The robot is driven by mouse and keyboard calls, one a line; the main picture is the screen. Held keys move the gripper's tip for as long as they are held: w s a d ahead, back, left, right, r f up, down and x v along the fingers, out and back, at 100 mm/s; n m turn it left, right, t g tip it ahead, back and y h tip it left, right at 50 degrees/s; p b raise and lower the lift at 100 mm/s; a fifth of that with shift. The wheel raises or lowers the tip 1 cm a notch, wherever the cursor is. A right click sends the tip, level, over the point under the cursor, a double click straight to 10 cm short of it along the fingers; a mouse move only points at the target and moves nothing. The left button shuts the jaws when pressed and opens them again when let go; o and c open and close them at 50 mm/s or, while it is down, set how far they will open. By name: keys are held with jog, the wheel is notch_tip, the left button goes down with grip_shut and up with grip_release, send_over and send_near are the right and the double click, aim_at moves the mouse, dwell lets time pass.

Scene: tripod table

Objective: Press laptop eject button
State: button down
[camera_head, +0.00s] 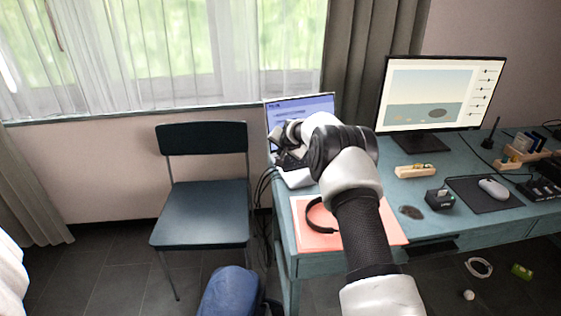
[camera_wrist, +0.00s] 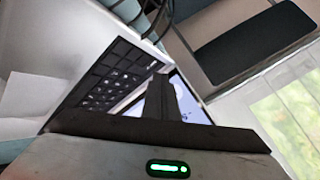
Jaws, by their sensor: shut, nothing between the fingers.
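The open laptop (camera_head: 303,106) stands at the left end of the desk. My arm and hand hide much of its keyboard side in the head view. In the wrist view its dark keyboard (camera_wrist: 108,76) lies left of my gripper, and part of its lit screen (camera_wrist: 192,103) shows behind the fingers. My gripper (camera_wrist: 160,84) is shut and empty, with its dark fingers at the laptop's edge in the picture. I cannot tell whether they touch it. I cannot make out the eject button in either view.
A chair (camera_head: 204,213) stands left of the desk (camera_head: 450,165). A pink mat (camera_head: 385,228) with black headphones (camera_head: 317,222) lies in front of the laptop. A monitor (camera_head: 440,95), a wooden holder (camera_head: 414,171) and a mouse (camera_head: 493,188) on a dark pad are to the right. Cables hang at the desk's left end.

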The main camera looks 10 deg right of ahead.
jog(key=shift+f, duration=0.1)
jog(key=shift+f+b, duration=0.35)
jog(key=shift+b, duration=0.1)
jog(key=shift+f+b, duration=0.3)
jog(key=shift+b, duration=0.05)
dwell(0.6)
jog(key=shift+r, duration=0.75)
jog(key=shift+r+p, duration=0.1)
jog(key=shift+p, duration=0.2)
jog(key=shift+r+p, duration=1)
jog(key=shift+r, duration=1.4)
